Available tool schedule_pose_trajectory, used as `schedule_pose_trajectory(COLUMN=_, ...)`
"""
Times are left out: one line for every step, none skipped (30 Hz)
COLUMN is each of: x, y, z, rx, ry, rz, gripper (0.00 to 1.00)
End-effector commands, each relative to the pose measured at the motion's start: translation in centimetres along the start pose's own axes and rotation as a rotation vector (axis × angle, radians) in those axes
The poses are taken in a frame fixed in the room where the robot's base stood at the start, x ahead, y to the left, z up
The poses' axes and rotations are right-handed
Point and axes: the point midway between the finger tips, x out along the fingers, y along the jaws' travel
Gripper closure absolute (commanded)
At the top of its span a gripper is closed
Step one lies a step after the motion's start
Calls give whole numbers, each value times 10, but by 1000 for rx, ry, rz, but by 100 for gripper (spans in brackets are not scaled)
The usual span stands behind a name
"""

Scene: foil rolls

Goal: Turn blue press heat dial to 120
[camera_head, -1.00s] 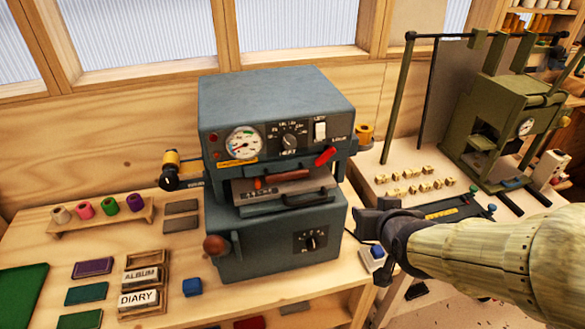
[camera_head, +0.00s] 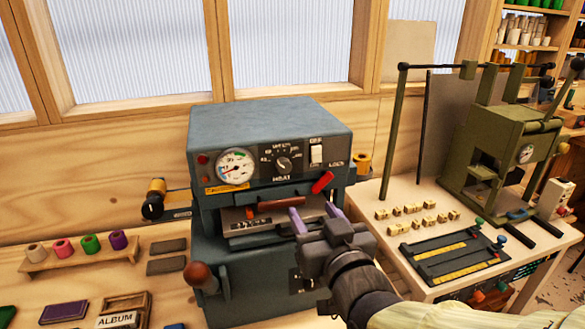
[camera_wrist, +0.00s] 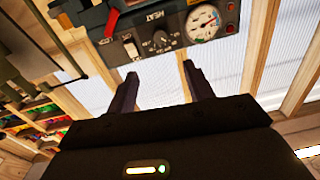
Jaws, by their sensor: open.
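The blue press (camera_head: 265,128) stands on the bench in the head view. Its heat dial (camera_head: 284,164) is a dark knob on the upper front panel, right of a round gauge (camera_head: 235,166). The dial's exact setting is too small to read. The heat dial also shows upside down in the wrist view (camera_wrist: 165,37). My gripper (camera_head: 317,214) is open and empty, in front of the press, below and right of the dial and apart from it. In the wrist view its two fingers (camera_wrist: 158,80) stand apart with nothing between them.
A white switch (camera_head: 317,153) and a red lever (camera_head: 322,182) sit right of the heat dial. A brown knob handle (camera_head: 198,273) sticks out at lower left. A green press (camera_head: 510,150) and small type blocks (camera_head: 418,208) are on the right table. Thread spools stand at left.

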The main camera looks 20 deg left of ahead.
Motion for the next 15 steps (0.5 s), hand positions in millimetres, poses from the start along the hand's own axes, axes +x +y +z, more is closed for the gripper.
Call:
schedule_pose_trajectory(x=3, y=0, z=-2, rx=0, ry=-3, rz=0, gripper=48)
schedule_pose_trajectory(x=5, y=0, z=-2, rx=0, ry=-3, rz=0, gripper=48)
schedule_pose_trajectory(x=8, y=0, z=-3, rx=0, ry=-4, rz=0, gripper=48)
schedule_pose_trajectory(x=10, y=0, z=-3, rx=0, ry=-5, rz=0, gripper=48)
schedule_pose_trajectory(x=12, y=0, z=-3, rx=0, ry=-4, rz=0, gripper=48)
schedule_pose_trajectory(x=15, y=0, z=-3, rx=0, ry=-6, rz=0, gripper=48)
schedule_pose_trajectory(x=18, y=0, z=-3, rx=0, ry=-5, rz=0, gripper=48)
schedule_pose_trajectory(x=20, y=0, z=-3, rx=0, ry=-6, rz=0, gripper=48)
schedule_pose_trajectory(x=23, y=0, z=-3, rx=0, ry=-6, rz=0, gripper=48)
schedule_pose_trajectory(x=26, y=0, z=-3, rx=-1, ry=-5, rz=0, gripper=48)
schedule_pose_trajectory(x=29, y=0, z=-1, rx=-1, ry=-5, rz=0, gripper=48)
schedule_pose_trajectory(x=36, y=0, z=-1, rx=0, ry=-3, rz=-1, gripper=48)
schedule_pose_trajectory(x=40, y=0, z=0, rx=0, ry=-4, rz=-1, gripper=48)
schedule_pose_trajectory(x=45, y=-1, z=-1, rx=0, ry=-3, rz=-1, gripper=48)
schedule_pose_trajectory(x=51, y=-1, z=0, rx=0, ry=-3, rz=-1, gripper=48)
